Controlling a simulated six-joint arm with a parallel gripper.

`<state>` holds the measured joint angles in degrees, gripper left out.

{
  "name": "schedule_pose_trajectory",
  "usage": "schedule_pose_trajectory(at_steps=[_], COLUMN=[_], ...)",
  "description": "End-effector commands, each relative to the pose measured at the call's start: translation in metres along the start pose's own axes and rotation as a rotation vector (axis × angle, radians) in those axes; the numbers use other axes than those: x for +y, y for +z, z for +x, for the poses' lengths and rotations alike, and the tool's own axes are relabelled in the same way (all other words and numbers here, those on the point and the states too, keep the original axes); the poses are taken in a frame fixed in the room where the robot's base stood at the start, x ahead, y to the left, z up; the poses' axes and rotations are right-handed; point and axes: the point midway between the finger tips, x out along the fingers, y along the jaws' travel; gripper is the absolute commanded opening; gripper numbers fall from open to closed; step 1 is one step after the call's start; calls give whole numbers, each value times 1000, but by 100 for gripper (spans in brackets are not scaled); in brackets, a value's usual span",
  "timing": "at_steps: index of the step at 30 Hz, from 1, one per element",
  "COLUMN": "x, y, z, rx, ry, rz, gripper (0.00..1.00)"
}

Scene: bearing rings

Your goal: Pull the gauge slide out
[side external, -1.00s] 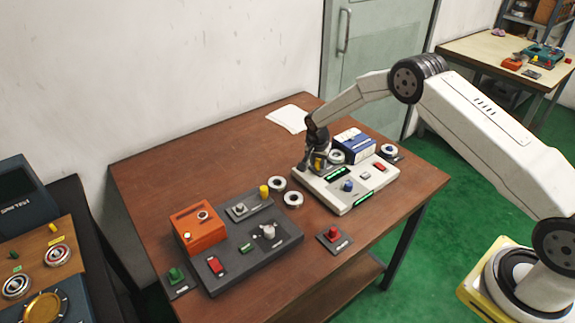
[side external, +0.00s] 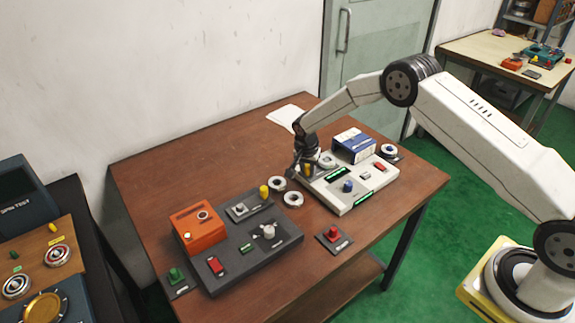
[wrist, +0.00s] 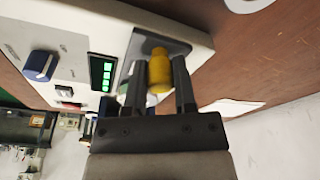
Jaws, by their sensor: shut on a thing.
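The gauge slide shows as a yellow knob (wrist: 159,72) at a dark plate on the end of the light grey panel (wrist: 78,38). In the wrist view my gripper (wrist: 162,75) has one finger on each side of the yellow knob and is shut on it. In the side view my gripper (side external: 303,172) is at the back left end of the panel (side external: 350,206), tilted. The yellow knob shows small there, next to the fingers. How far the slide sticks out of the panel I cannot tell.
A dark panel (side external: 245,255) with an orange box (side external: 197,227) stands further left.

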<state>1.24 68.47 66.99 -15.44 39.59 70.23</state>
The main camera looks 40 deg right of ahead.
Motion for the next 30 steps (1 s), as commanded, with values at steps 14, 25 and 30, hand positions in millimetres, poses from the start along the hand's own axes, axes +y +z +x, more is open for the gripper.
schedule_pose_trajectory(at_steps=[14,25,30], x=[-4,-6,-7], y=[4,7,7], z=[-2,-3,-3], rx=[1,0,0], ry=[-5,-7,-9], rz=[-2,-2,-1], gripper=[0,0,0])
